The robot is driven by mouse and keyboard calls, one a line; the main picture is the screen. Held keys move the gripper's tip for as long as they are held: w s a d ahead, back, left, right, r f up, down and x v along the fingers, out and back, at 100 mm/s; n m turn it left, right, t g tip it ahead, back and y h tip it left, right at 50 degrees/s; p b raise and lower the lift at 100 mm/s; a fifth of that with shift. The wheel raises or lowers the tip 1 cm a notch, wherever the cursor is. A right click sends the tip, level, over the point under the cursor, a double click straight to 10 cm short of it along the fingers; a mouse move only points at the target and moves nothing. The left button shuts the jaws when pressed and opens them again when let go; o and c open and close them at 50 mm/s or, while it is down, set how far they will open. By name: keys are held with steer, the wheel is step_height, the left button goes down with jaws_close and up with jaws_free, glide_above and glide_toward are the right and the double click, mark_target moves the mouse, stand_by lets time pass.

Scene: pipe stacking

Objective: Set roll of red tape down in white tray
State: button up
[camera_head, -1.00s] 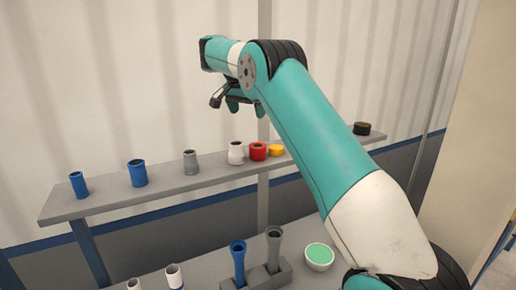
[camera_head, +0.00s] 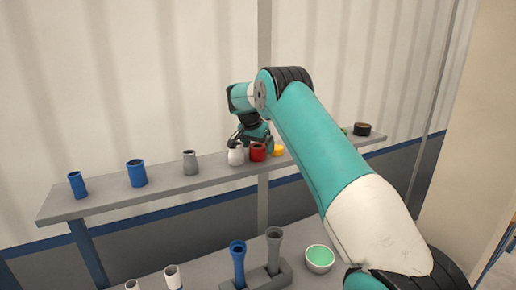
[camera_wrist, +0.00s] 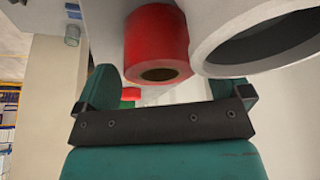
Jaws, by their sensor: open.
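The roll of red tape (camera_head: 258,153) stands on the grey shelf, between a white pipe fitting (camera_head: 236,156) and a yellow roll (camera_head: 278,151). My gripper (camera_head: 250,140) is open and empty, just above the red roll and the white fitting. In the wrist view the red roll (camera_wrist: 157,40) shows large ahead of the spread fingers (camera_wrist: 165,90), with its dark hole facing the camera. The fingers do not grip it. I cannot pick out a white tray in either view.
The shelf (camera_head: 110,197) also carries blue pipes (camera_head: 137,173), a grey pipe (camera_head: 190,162) and a black roll (camera_head: 362,129). Below, a grey holder (camera_head: 262,278) with two pipes stands beside a white bowl with a green inside (camera_head: 319,259).

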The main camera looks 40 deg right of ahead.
steer(key=shift+d+f, duration=0.15)
steer(key=shift+f, duration=0.25)
steer(key=c, duration=1)
steer(key=shift+c, duration=0.7)
steer(key=shift+w+r, duration=0.1)
steer(key=shift+r, duration=0.05)
